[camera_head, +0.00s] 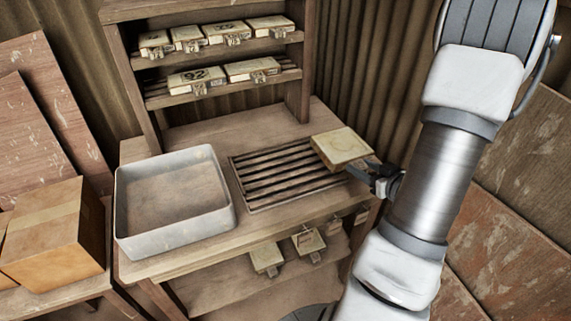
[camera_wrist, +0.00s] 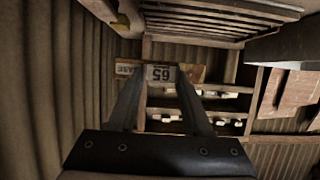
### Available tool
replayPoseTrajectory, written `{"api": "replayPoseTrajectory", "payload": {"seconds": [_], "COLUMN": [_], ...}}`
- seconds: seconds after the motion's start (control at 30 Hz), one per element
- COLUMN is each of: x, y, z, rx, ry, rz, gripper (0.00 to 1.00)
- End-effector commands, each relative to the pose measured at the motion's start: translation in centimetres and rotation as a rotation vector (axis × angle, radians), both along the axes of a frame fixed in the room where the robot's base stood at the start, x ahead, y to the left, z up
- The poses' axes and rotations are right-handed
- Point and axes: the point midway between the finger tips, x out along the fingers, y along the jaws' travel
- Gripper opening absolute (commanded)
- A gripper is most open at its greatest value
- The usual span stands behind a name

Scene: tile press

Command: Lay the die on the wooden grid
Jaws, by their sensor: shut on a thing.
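The die (camera_head: 341,146) is a flat, cream-yellow block. My gripper (camera_head: 372,172) is shut on its near right side and holds it out over the back right end of the wooden grid (camera_head: 262,204). The die looks raised above the slats, though the exact gap is hard to judge. The grid is a dark slatted rack on the bench, with its back right corner hidden by the die.
A grey metal tray (camera_head: 177,236) stands left of the grid on the wooden bench (camera_head: 215,247). A shelf (camera_head: 222,51) behind holds several similar blocks. More blocks (camera_head: 266,257) sit below the bench top. A cardboard box (camera_head: 62,235) is at the left. The grid's slats are otherwise clear.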

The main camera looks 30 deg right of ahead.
Motion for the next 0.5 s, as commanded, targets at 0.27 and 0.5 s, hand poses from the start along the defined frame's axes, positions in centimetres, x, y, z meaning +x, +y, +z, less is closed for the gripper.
{"api": "replayPoseTrajectory", "payload": {"seconds": [0.27,0.5], "x": [2.4,7.5], "y": [0.7,2.1], "z": [-1.5,-4.6], "rx": [0.0,0.001], "ry": [-0.003,-0.003], "rz": [0.006,0.007], "gripper": [0.0,0.0]}}
